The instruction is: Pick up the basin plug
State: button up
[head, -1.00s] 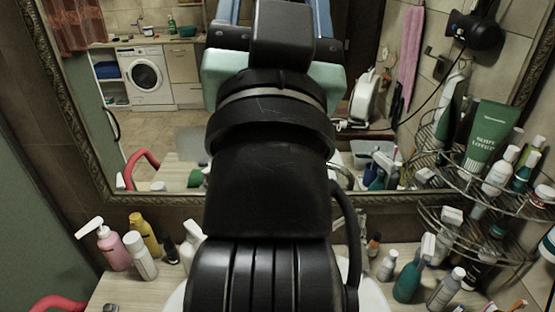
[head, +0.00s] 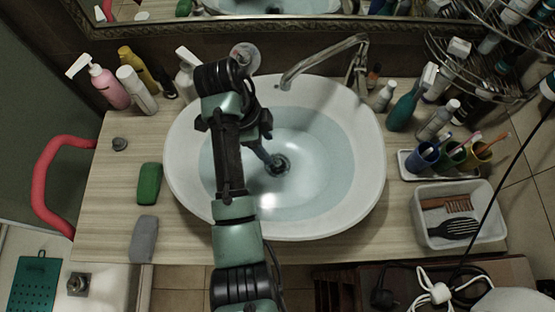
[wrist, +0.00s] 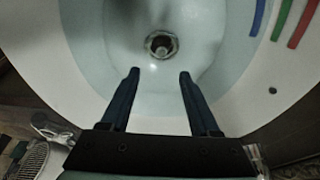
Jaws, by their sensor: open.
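The white oval basin (head: 350,205) has what looks like pale blue water in it. At its bottom is a round metal drain ring with a dark knob-like piece in its middle, which looks like the basin plug (head: 278,165); it also shows in the wrist view (wrist: 162,45). My gripper (head: 263,152) is over the basin, pointing down, just left of and above the plug in the head view. In the wrist view my gripper (wrist: 160,73) is open and empty. The plug lies beyond the fingertips, roughly centred between them, apart from both.
A tap (head: 325,60) arches over the basin's back rim. Bottles (head: 108,85) stand back left. Cups (head: 452,152) and a white tray (head: 485,235) stand right.

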aim_at(277, 162)
jog(key=shift+a+p+x, duration=0.2)
jog(key=shift+p+x, duration=0.5)
jog(key=shift+x, duration=4.05)
jog(key=shift+w, duration=0.1)
grip_shut()
